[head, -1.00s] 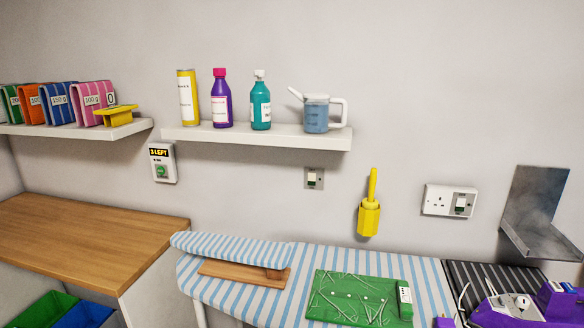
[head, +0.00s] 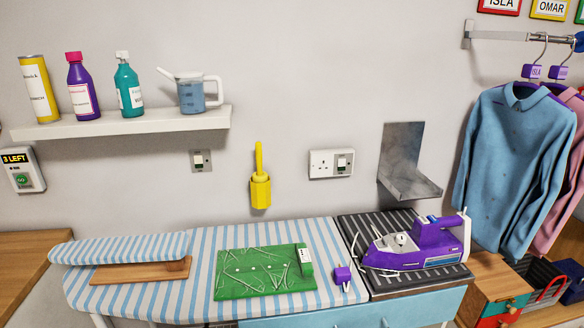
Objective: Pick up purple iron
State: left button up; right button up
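The purple iron (head: 420,244) sits on a dark ribbed rest (head: 366,227) at the right end of the ironing board, its handle toward the right. A white cord curves along its left side. A purple plug (head: 343,276) stands on the striped board just left of the rest. Neither of my grippers is in view.
The striped ironing board (head: 203,298) carries a small sleeve board (head: 120,249) and a green mat (head: 262,272). A grey metal bracket (head: 404,160) is on the wall above the iron. A blue shirt (head: 513,165) hangs to the right. A wall socket (head: 331,163) is behind.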

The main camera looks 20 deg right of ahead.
aim_at(428, 247)
jog(key=z, duration=1.6)
